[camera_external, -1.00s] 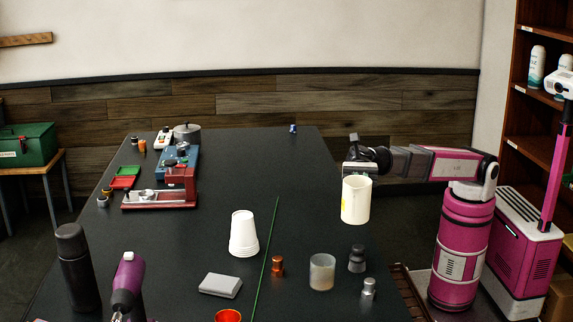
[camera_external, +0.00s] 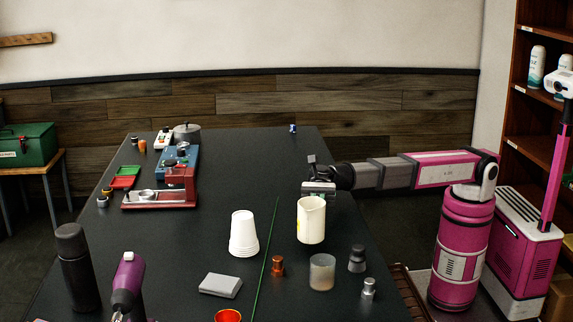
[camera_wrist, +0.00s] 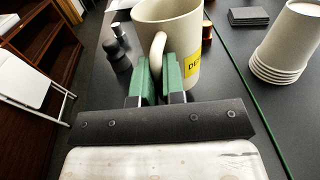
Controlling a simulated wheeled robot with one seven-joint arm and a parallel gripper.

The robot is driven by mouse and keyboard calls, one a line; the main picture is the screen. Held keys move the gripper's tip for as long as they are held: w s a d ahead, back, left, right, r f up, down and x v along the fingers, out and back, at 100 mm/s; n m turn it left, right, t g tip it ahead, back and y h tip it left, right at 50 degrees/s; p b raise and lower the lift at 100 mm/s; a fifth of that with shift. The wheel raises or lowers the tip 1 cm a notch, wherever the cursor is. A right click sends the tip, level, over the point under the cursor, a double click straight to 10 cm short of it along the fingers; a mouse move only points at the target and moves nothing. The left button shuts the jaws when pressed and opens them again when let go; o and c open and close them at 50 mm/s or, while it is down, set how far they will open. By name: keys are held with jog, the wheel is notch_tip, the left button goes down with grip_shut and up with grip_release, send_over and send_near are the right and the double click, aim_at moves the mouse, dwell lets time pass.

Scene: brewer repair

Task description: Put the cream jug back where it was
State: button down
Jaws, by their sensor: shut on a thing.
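The cream jug (camera_external: 311,221) is a tall cream cylinder with a yellow label, upright over the right half of the dark table. My gripper (camera_external: 318,188) is at its rim side in the external view. In the wrist view the green fingers of my gripper (camera_wrist: 160,82) are shut on the handle of the jug (camera_wrist: 180,55), and part of the yellow label shows at right. I cannot tell for sure whether the jug's base touches the table; it looks held above it.
A stack of white cups (camera_external: 243,234) stands left of the jug, with a thin green rod (camera_external: 264,262) between. A translucent beaker (camera_external: 321,272), a copper piece (camera_external: 277,266), a dark shaker (camera_external: 357,258) and a silver one (camera_external: 368,288) stand nearer. The table behind the jug is clear.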

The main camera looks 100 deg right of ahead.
jog(key=shift+f, duration=1.55)
jog(key=c, duration=1.2)
grip_release()
jog(key=shift+f, duration=0.15)
jog(key=shift+s+d, duration=0.1)
jog(key=shift+d, duration=0.2)
jog(key=d, duration=0.3)
jog(key=s+d, duration=0.1)
jog(key=d, duration=0.3)
jog(key=s+d, duration=0.1)
jog(key=d, duration=0.3)
jog(key=shift+s+d, duration=0.1)
